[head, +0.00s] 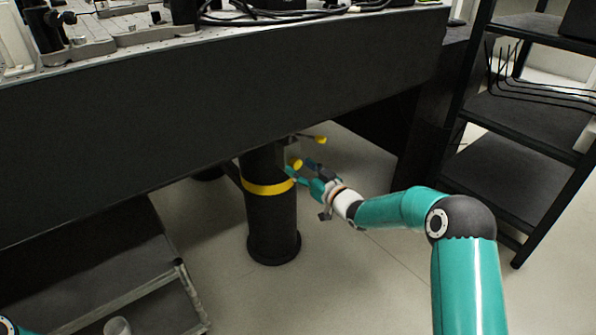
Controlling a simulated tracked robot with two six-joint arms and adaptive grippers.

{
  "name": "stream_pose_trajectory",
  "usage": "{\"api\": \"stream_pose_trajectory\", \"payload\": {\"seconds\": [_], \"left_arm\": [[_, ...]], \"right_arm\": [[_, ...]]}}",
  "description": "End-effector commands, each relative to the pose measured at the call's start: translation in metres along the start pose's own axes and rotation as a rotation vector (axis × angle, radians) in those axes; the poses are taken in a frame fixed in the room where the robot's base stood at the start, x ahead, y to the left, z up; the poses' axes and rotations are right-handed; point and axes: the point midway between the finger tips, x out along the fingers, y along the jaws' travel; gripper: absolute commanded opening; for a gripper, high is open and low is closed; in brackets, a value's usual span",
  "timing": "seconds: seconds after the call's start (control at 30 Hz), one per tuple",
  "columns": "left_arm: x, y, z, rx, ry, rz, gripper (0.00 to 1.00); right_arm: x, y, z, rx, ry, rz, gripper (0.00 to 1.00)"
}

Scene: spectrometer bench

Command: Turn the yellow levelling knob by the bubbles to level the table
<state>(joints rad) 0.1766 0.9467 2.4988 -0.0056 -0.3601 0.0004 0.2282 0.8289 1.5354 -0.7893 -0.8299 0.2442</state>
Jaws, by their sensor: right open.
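A yellow knob (295,163) shows beside the black table leg (272,221), just under the table's lower edge. A second yellow knob-like end (320,139) sticks out a little higher and to the right. I cannot tell which of the two is the levelling knob. My right gripper (301,169) is open, with its fingertips close to the lower yellow knob; I cannot tell whether they touch it. The table (200,95) shows its dark side panel. No bubbles can be made out. My left gripper is out of view.
A yellow band circles the leg. Optical parts and black cables (290,14) lie on the tabletop. A black shelf rack (515,130) stands at the right. A low dark cart (120,265) is at the lower left. The floor right of the leg is clear.

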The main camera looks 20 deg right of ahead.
Motion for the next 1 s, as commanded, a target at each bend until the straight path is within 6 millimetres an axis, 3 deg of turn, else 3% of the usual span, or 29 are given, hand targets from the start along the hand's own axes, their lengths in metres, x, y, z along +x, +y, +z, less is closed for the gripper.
{"api": "stream_pose_trajectory", "payload": {"seconds": [0.1,0.43,0.5,1.0], "left_arm": [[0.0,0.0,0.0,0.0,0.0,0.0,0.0],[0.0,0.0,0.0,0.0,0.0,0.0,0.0],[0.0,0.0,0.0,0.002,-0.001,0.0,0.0],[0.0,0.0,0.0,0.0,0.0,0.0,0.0]], "right_arm": [[0.0,0.0,0.0,0.0,0.0,0.0,0.57],[0.0,-0.001,0.0,0.0,0.0,-0.002,0.02],[0.004,-0.013,0.001,0.001,0.0,-0.006,0.0],[0.001,-0.005,0.002,-0.155,-0.003,-0.012,0.0]]}}
